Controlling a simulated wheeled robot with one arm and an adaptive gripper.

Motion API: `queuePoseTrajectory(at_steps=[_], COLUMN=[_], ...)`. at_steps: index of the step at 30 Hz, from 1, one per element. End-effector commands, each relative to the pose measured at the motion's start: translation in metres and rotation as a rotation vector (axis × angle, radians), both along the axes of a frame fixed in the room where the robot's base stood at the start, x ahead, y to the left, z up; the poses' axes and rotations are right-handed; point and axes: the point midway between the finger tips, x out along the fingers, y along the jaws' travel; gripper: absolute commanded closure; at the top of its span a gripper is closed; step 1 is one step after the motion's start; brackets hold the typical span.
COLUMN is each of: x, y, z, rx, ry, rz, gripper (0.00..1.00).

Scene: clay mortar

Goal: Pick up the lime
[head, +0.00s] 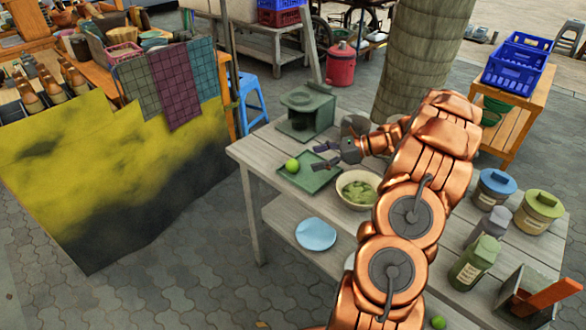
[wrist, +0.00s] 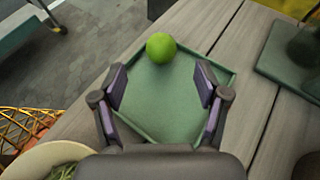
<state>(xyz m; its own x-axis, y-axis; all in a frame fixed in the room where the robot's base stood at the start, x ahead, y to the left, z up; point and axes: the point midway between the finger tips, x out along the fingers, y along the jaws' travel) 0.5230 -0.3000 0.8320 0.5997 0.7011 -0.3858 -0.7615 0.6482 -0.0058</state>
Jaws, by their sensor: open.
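The lime (head: 292,166) is a small bright green ball at the left side of a green tray on the grey wooden table. In the wrist view the lime (wrist: 161,47) lies near the tray's far edge, beyond my fingertips and roughly centred between them. My gripper (head: 322,157) is open and empty, over the right part of the tray, to the right of the lime. In the wrist view its two fingers (wrist: 160,84) are spread wide above the tray (wrist: 150,118). A second green round fruit (head: 438,322) shows at the bottom of the head view.
A bowl of green pieces (head: 357,190) stands just right of the tray, close under my arm. A green scale-like object (head: 306,108) stands behind the tray. Jars and bottles (head: 496,187) crowd the table's right. A blue plate (head: 316,234) sits on the lower shelf.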

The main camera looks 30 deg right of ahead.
Motion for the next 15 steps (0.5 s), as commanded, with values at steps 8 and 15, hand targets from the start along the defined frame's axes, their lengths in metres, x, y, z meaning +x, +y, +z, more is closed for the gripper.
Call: queuePoseTrajectory(at_steps=[8,15], x=[0.012,0.024], y=[0.011,0.029], z=[-0.010,-0.019], rx=[0.008,0.012], ry=[0.004,0.006], rz=[-0.009,-0.007], gripper=[0.26,0.26])
